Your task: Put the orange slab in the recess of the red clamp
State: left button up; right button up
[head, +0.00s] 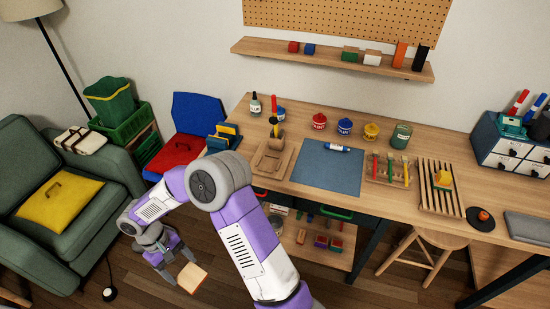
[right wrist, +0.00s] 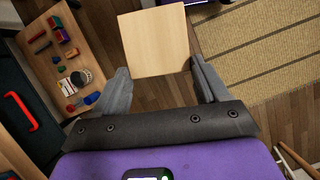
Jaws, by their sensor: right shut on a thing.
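My right gripper (head: 172,263) is low on the left of the head view, over the wooden floor and away from the workbench. It is shut on a pale wooden block (head: 192,278). In the right wrist view the block (right wrist: 154,40) sits between the tips of my right gripper's fingers (right wrist: 162,72), its square face showing. An orange slab (head: 399,54) stands upright on the wall shelf in the head view, and no gripper is near it. I cannot pick out a red clamp with certainty. My left gripper is not in view.
The wall shelf (head: 330,58) also bears a black block (head: 421,57) and several small blocks. The workbench (head: 440,140) holds jars, a blue mat (head: 328,172) and racks. A green armchair (head: 30,150) and a blue chair (head: 195,108) stand at left. A stool (head: 440,240) is at right.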

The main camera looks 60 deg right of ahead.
aim_at(269, 164)
jog(key=z, duration=0.8)
jog(key=i, duration=0.7)
jog(key=z, duration=0.7)
